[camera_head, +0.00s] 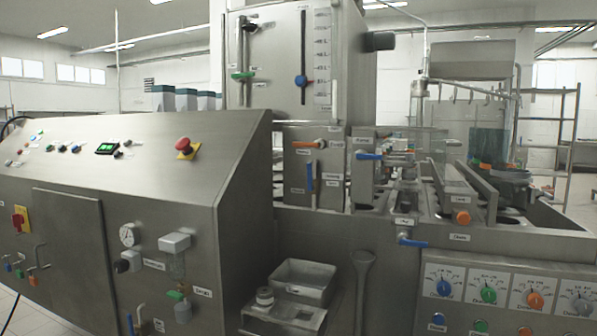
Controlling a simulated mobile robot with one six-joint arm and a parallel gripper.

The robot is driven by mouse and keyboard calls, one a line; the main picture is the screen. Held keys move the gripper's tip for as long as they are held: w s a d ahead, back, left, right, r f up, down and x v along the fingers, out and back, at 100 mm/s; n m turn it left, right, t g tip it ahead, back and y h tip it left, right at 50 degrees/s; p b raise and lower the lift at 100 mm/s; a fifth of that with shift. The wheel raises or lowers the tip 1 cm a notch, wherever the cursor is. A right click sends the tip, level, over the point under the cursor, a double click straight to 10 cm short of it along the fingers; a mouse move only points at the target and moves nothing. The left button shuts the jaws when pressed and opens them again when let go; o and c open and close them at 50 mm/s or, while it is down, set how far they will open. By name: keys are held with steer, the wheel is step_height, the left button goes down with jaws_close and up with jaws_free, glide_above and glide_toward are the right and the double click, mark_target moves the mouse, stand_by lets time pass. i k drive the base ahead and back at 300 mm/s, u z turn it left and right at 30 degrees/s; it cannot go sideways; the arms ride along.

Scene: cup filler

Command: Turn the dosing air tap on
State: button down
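Several taps with coloured levers show; their labels are too small to read surely, so I cannot tell which is the dosing air tap. On the metal box under the hopper are an orange lever (308,145), lying sideways, and a blue lever (310,177), upright. A blue lever (369,156) lies sideways on the box to the right. Another blue lever (413,243) lies sideways below the conveyor edge. A green lever (176,295) and an upright blue lever (130,324) are low on the left cabinet. My gripper is not in view.
The sloped control cabinet (120,160) with a red emergency button (184,145) fills the left. A steel tray (303,281) stands low in the middle. A panel of coloured knobs (510,295) is at lower right. The hopper (280,80) stands behind.

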mark_target(311, 188)
steer(key=i, duration=0.9)
steer(key=z, duration=0.05)
